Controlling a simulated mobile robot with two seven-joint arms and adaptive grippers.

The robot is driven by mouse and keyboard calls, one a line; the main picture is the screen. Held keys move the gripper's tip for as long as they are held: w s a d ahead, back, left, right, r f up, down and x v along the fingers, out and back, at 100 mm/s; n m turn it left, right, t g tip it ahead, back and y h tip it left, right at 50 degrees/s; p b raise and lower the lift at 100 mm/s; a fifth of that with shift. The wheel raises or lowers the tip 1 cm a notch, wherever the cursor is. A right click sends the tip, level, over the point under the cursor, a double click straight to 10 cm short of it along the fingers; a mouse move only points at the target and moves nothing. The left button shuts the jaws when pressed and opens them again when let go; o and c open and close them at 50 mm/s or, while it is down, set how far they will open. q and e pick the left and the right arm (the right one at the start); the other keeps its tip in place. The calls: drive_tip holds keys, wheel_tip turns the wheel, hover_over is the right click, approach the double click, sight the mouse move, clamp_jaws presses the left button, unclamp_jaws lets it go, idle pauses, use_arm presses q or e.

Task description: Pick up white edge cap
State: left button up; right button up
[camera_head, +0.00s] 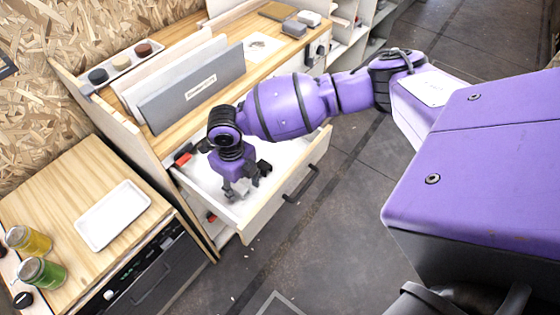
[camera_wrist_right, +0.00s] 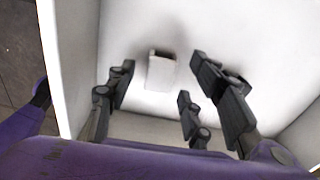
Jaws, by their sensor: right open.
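The white edge cap (camera_wrist_right: 160,71) is a small pale block on the white floor of the open drawer (camera_wrist_right: 285,85). In the right wrist view it lies between and just beyond my fingertips, with clear space on both sides. My right gripper (camera_head: 247,181) reaches down into the drawer (camera_head: 308,153) in the head view. It is open and empty, and its fingers stand around the cap without visibly touching it (camera_wrist_right: 160,82). In the head view a pale patch shows between the fingers, but the cap is hard to make out there. My left gripper is not in view.
The drawer's front panel (camera_head: 262,219) has a dark handle (camera_head: 301,183) on its outer side. Red items (camera_head: 184,157) lie near the drawer's left side. A grey panel (camera_head: 192,90) stands on the worktop above. A white tray (camera_head: 112,215) and jars (camera_head: 42,272) stand at the left.

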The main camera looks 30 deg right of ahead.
drive_tip(key=shift+f, duration=0.4)
drive_tip(key=shift+c, duration=0.5)
drive_tip(key=c, duration=0.8)
drive_tip(key=shift+r, duration=0.1)
drive_tip(key=shift+w, duration=0.1)
